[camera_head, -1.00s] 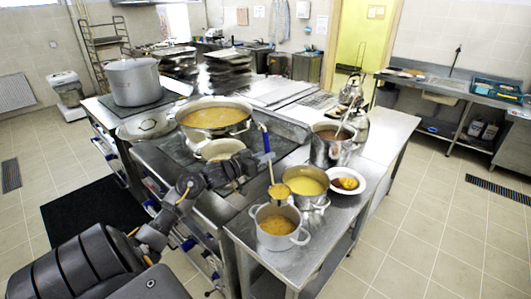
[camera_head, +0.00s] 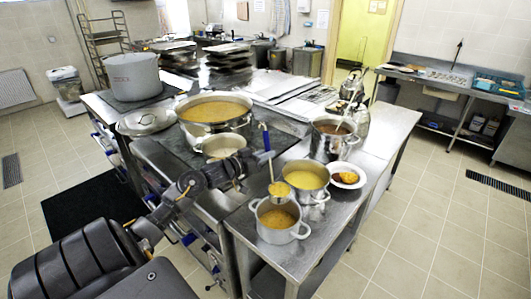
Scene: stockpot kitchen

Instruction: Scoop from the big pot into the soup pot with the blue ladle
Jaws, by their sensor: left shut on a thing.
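The blue-handled ladle (camera_head: 266,140) hangs upright, with its bowl (camera_head: 279,189) holding yellowish soup. My left gripper (camera_head: 255,160) is shut on the ladle's handle. The bowl is in front of a middle pot (camera_head: 315,196) of yellow soup and above the back rim of a front grey two-handled pot (camera_head: 280,238) of orange soup. I cannot tell which of these is the soup pot. The wide big pot (camera_head: 240,122) of orange-yellow soup stands on the stove, behind and left of the ladle. My right gripper is not in view.
A smaller pot (camera_head: 223,155) stands in front of the big pot. A steel pot with a utensil (camera_head: 330,148) and a white bowl of food (camera_head: 347,185) stand to the right. A tall closed pot (camera_head: 131,76) and a lid (camera_head: 146,121) are on the left. The counter's right side is clear.

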